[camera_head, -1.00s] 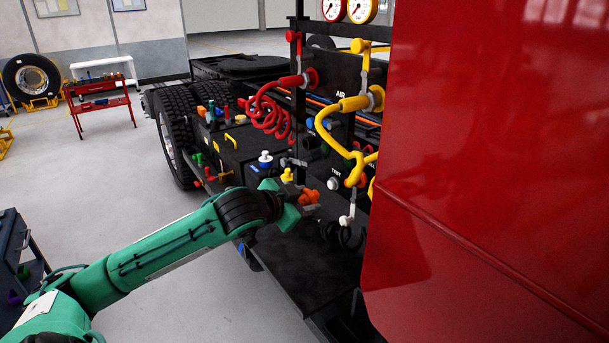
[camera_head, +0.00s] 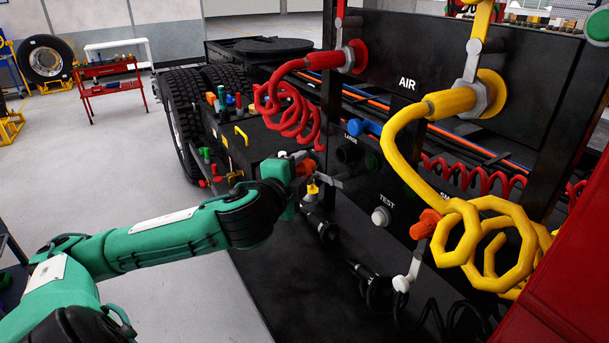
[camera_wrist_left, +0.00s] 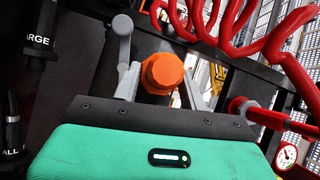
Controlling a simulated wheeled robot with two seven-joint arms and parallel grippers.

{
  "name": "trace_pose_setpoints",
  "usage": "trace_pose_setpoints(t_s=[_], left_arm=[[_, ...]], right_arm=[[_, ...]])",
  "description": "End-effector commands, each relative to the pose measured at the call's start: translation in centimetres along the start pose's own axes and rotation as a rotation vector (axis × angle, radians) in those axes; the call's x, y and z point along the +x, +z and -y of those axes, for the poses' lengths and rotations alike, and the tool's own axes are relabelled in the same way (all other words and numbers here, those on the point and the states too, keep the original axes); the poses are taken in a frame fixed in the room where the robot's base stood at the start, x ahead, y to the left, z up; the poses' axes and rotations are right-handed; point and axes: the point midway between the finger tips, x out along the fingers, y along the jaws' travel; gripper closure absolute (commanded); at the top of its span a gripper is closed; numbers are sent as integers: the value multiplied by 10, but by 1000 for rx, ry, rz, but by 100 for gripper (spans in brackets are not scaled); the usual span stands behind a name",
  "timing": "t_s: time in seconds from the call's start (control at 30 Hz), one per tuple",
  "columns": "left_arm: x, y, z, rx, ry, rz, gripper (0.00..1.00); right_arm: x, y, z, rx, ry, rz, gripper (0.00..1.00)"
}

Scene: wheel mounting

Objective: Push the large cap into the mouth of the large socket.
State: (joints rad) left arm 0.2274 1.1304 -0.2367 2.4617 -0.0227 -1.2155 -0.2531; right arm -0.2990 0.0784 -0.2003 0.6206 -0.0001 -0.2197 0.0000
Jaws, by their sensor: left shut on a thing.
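The large cap, which I take to be the orange hexagonal piece (camera_head: 305,169), is between the grey fingers of my left gripper (camera_head: 309,172). In the left wrist view the cap (camera_wrist_left: 162,73) sits between the two fingers (camera_wrist_left: 150,85), its hexagonal end facing the camera. The left gripper is shut on it. The large socket (camera_head: 346,154) looks like the dark round fitting under the LARGE label on the black panel. In the head view the cap is left of this socket and apart from it. The socket's mouth is dark and hard to make out. My right gripper is not in view.
A blue fitting (camera_head: 366,127) is beside the LARGE label. A white knob (camera_head: 381,216), a second orange piece (camera_head: 426,224) and a coiled yellow hose (camera_head: 470,235) are right of the gripper. A red coiled hose (camera_head: 292,110) hangs above. A red panel (camera_head: 565,280) fills the lower right.

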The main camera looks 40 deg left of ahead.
Motion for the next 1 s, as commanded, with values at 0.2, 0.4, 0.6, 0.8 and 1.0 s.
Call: trace_pose_setpoints(t_s=[0.2, 0.4, 0.6, 0.8, 1.0], left_arm=[[-1, 0, 1, 8, -4, 2, 85], [-1, 0, 1, 4, -2, 2, 85], [8, -6, 3, -2, -2, 2, 85], [24, -18, 4, -1, -2, 1, 85], [38, -26, 2, 0, -1, 2, 85]], right_arm=[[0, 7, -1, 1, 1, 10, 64], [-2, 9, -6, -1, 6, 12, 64], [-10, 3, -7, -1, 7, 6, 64], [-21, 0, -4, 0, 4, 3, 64], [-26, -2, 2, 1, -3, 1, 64]])
